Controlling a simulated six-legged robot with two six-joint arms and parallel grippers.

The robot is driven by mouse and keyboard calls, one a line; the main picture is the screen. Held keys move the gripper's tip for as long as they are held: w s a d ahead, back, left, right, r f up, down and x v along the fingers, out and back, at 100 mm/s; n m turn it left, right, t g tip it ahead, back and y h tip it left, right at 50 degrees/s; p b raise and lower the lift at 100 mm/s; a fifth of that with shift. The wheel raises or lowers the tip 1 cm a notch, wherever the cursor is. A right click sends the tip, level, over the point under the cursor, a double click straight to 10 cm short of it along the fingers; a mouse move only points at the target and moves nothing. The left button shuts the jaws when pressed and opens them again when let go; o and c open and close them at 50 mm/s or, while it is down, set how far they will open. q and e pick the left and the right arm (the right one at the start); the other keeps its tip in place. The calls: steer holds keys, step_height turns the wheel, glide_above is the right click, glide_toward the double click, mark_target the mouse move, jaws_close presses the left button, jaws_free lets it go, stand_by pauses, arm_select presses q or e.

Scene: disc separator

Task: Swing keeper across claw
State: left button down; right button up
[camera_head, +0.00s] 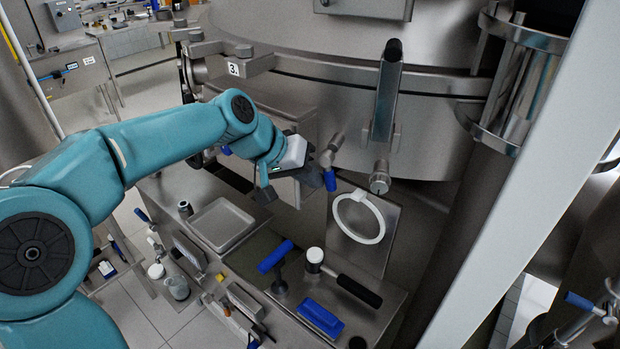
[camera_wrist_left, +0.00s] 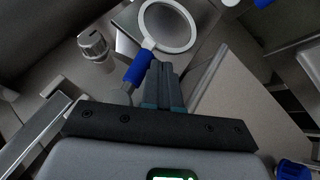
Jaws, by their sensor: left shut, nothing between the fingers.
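My left gripper (camera_head: 316,178) is shut and empty, in front of the steel vessel's lower side. Its closed fingertips also show in the wrist view (camera_wrist_left: 163,78). A short blue grip (camera_head: 330,181) on a small metal lever sits right by the fingertips; it may be the keeper. In the wrist view the blue grip (camera_wrist_left: 138,67) lies just left of the fingertips; I cannot tell whether they touch. A metal clamp beside the label 3 (camera_head: 250,65) grips the vessel's rim; I cannot tell whether it is the claw. My right gripper is not in view.
A tall latch bar (camera_head: 387,90) and a round metal knob (camera_head: 380,181) stand right of the gripper. A white ring (camera_head: 358,218) lies below on a plate. The bench holds a tray (camera_head: 221,224), a blue-handled tool (camera_head: 275,256), a mallet and a blue brush (camera_head: 320,318).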

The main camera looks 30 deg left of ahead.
mark_target(329, 188)
arm_select(q)
steer(key=shift+d, duration=0.1)
steer(key=h+b, duration=0.2)
steer(key=b, duration=0.2)
steer(key=d+f+n+t+h+b, duration=0.1)
steer(key=h+b, duration=0.1)
steer(key=b, duration=0.3)
steer(key=d+n+t+h+b, duration=0.1)
steer(key=h+b, duration=0.1)
steer(key=b, duration=0.2)
steer(key=shift+w+d+f, duration=0.2)
steer(key=shift+w+f, duration=0.05)
steer(key=shift+f, duration=0.1)
steer(key=shift+w+d+r+n+t+h+b, duration=0.1)
steer(key=shift+d+r+n+t+h+b, duration=0.55)
steer(key=shift+b, duration=1.4)
steer(key=shift+w+d+r+n+t+h+b, duration=0.2)
steer(key=shift+n+t+h+b, duration=0.5)
steer(key=shift+b, duration=1.3)
steer(key=shift+d+r+n+t+h+b, duration=0.4)
steer(key=shift+d+t+h+b, duration=0.45)
steer(key=shift+b, duration=1.2)
steer(key=shift+a, duration=0.25)
